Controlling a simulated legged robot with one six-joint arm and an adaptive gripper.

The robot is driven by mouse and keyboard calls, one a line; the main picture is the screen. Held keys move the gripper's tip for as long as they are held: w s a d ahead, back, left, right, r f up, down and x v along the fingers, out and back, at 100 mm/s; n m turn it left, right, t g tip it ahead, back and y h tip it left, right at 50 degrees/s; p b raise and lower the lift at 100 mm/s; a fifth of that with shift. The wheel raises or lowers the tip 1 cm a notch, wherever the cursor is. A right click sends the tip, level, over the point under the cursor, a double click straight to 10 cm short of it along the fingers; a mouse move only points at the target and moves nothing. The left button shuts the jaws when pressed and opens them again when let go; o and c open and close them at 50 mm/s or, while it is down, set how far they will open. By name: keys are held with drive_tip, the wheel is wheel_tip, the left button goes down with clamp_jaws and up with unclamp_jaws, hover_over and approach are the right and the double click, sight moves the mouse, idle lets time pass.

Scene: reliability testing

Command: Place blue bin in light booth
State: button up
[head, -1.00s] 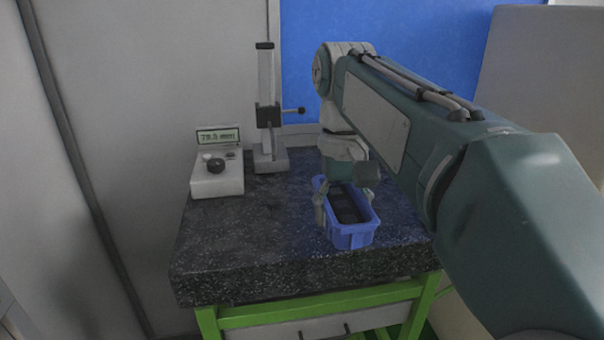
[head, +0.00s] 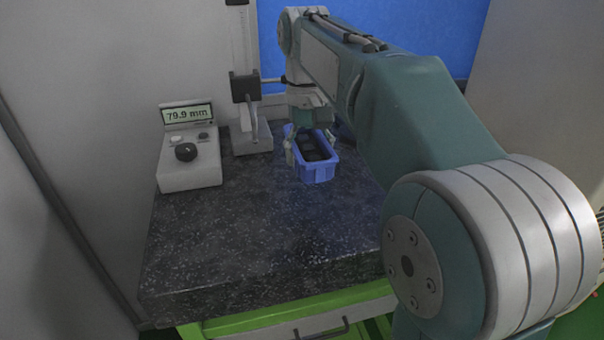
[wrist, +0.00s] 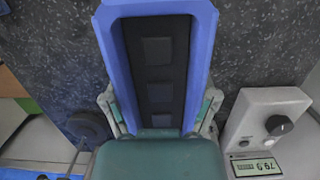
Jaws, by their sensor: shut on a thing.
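The blue bin (head: 318,174) is a small open box with a dark insert and dark square pieces inside. It is over the speckled dark slab, right of the gauge stand; I cannot tell if it touches the slab. My gripper (head: 308,143) is shut on the bin, with a finger at each long side. In the wrist view the bin (wrist: 203,45) fills the middle, and the gripper (wrist: 160,108) fingers show at both its sides. My gripper's body hides the bin's near end there. I cannot make out a light booth.
The dark slab (head: 240,235) sits on a green frame (head: 290,315) with a drawer. A grey readout box (head: 190,165) and a gauge stand (head: 246,90) are on its left and back. A blue panel (head: 420,25) rises behind. The slab's front is clear.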

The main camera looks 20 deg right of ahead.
hover_over(303, 187)
wheel_tip(303, 187, down, 6)
drive_tip(key=shift+f, duration=0.1)
drive_tip(key=shift+w+f, duration=0.15)
drive_tip(key=shift+f, duration=0.75)
drive_tip(key=shift+w+f, duration=0.1)
drive_tip(key=shift+f, duration=0.8)
drive_tip(key=o, duration=1)
drive_tip(key=shift+o, duration=0.2)
wheel_tip(303, 187, up, 12)
drive_tip(key=w, duration=0.1)
drive_tip(key=shift+w, duration=0.4)
